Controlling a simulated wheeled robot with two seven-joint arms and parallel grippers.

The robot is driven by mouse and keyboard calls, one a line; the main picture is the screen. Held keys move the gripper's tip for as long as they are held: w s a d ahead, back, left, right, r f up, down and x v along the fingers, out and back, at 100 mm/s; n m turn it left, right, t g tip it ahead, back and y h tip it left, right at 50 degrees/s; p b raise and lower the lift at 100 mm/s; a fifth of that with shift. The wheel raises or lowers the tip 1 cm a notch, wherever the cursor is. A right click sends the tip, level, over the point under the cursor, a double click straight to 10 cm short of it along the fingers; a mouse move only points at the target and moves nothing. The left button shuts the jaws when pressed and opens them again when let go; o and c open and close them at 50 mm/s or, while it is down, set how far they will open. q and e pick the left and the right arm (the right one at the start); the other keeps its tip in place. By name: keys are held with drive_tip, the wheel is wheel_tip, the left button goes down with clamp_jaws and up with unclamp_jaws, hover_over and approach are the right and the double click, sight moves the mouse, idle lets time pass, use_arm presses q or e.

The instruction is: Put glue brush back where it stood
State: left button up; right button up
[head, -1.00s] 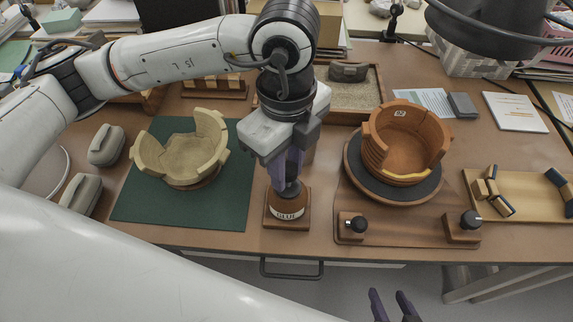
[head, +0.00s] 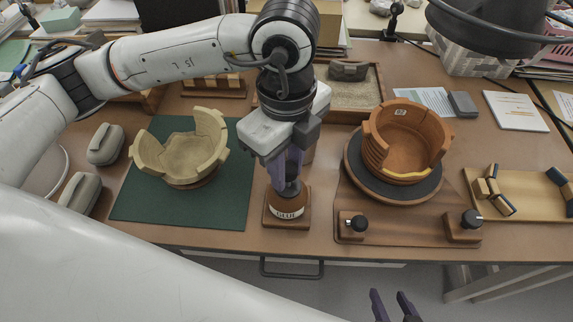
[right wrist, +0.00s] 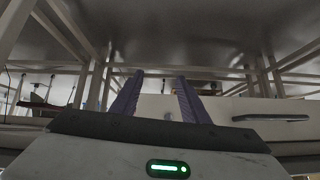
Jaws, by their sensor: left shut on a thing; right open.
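The glue pot (head: 287,207), brown with a white GLUE label, stands upright on a small square wooden base (head: 287,223) near the table's front edge. My left gripper (head: 289,182) points down right above the pot's mouth. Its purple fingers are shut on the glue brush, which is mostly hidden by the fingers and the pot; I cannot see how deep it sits. My right gripper (head: 392,304) is open and empty, low in front of the table. Its two purple fingers also show apart in the right wrist view (right wrist: 160,98).
A pale, partly rebuilt pot (head: 180,155) sits on a green mat (head: 232,205) to the left. An orange-brown pot (head: 405,140) stands on a turntable (head: 360,180) to the right. A wooden tray (head: 465,183) with several sherds lies far right. Grey cases (head: 105,145) stand at left.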

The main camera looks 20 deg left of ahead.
idle(0.4)
use_arm(q)
drive_tip(key=o, duration=0.9)
drive_tip(key=shift+f, duration=0.1)
wheel_tip(320, 180, up, 9)
drive_tip(key=shift+r, duration=0.7)
